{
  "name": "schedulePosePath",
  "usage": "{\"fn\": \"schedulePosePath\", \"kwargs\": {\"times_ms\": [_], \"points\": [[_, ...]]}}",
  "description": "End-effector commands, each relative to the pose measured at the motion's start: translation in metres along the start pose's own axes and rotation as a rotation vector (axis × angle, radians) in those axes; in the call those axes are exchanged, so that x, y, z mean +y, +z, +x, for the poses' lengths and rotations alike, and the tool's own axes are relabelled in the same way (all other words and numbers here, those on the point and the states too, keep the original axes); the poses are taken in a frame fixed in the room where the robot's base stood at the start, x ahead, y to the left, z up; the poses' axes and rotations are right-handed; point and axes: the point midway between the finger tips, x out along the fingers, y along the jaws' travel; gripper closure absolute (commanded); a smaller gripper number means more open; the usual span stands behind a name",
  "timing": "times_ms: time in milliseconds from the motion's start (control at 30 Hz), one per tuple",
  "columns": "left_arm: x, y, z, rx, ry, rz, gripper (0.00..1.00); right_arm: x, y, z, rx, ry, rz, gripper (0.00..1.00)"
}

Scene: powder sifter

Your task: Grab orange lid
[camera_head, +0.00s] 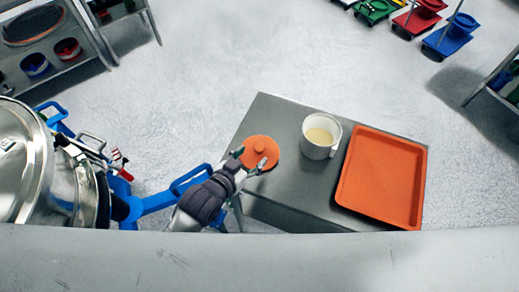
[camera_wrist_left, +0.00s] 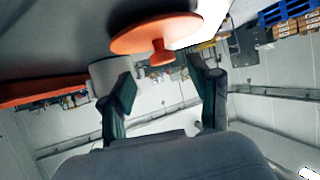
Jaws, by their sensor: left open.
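The orange lid (camera_head: 259,148) is round with a small knob and lies on the left part of the grey table (camera_head: 262,112). My left gripper (camera_head: 250,159) is open at the lid's near side, its fingers at the lid's edge in the head view. In the left wrist view the lid (camera_wrist_left: 157,36) is close, with its knob between and beyond the two open fingers (camera_wrist_left: 165,88). I cannot tell whether a finger touches the lid. My right gripper is not in view.
A white container (camera_head: 318,140) with pale contents stands right of the lid. An orange tray (camera_head: 415,181) lies at the table's right. A large metal vessel (camera_head: 22,165) on a blue frame stands at the left. Shelves and coloured carts stand farther back.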

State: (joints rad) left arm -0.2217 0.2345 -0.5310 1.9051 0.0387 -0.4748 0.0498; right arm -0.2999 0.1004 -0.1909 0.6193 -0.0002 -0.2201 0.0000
Motion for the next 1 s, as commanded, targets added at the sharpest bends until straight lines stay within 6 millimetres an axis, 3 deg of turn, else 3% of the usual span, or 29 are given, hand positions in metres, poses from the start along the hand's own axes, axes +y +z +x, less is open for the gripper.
{"fn": "schedulePosePath", "kwargs": {"times_ms": [300,533,867,1000], "points": [[-0.002,-0.005,0.026,0.0,0.001,-0.001,0.38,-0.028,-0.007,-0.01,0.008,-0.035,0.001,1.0],[-0.003,-0.005,0.055,0.001,0.001,-0.001,0.38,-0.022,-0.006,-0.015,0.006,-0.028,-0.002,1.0],[-0.003,-0.004,0.061,0.001,0.001,-0.001,0.38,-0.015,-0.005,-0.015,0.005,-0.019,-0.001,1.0],[-0.003,-0.004,0.061,0.001,0.001,0.0,0.61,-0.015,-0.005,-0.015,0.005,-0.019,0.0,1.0]]}}
